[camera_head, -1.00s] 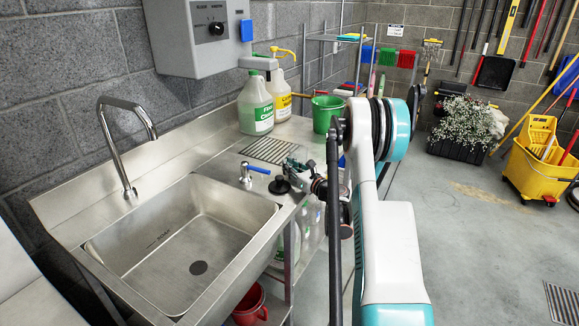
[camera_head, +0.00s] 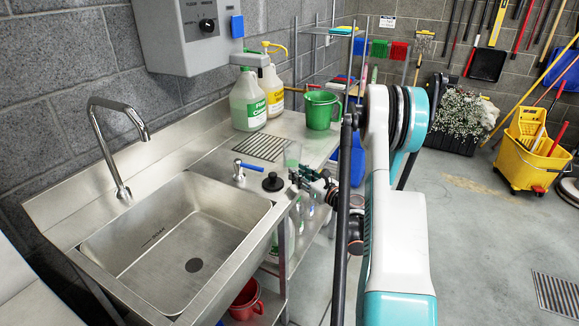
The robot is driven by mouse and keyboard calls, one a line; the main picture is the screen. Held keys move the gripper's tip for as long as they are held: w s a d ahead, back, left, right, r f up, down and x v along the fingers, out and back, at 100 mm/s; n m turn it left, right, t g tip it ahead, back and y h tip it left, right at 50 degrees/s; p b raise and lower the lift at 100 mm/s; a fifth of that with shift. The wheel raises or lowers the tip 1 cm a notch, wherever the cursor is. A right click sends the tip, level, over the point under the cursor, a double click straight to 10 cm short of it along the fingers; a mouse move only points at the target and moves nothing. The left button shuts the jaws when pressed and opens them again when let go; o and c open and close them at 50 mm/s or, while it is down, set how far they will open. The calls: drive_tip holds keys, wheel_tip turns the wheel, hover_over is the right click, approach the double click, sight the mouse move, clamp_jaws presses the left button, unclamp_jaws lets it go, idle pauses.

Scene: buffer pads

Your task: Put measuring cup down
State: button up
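A small clear, green-tinted cup (camera_head: 292,154), which looks like the measuring cup, shows upright at the right part of the steel counter (camera_head: 215,160). My gripper (camera_head: 296,177) is at the counter's front edge, right at the cup's lower end. The gripper is small and dark here, and its fingers cannot be made out. I cannot tell whether they touch or hold the cup, or whether the cup's base rests on the counter. A larger green pitcher (camera_head: 322,111) with a handle stands farther back on the counter.
A sink (camera_head: 180,240) with a tap fills the counter's left. A blue-handled valve (camera_head: 247,169), a black knob (camera_head: 272,182) and a drain grate (camera_head: 259,147) are near my gripper. Jugs (camera_head: 248,102) stand behind. A red pitcher (camera_head: 246,300) sits on the lower shelf.

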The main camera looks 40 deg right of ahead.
drive_tip(key=shift+s+f+b, duration=0.15)
drive_tip(key=shift+s+b, duration=0.4)
drive_tip(key=shift+b, duration=0.1)
drive_tip(key=shift+s+r+b, duration=0.2)
drive_tip(key=shift+s+b, duration=0.2)
drive_tip(key=shift+s, duration=0.2)
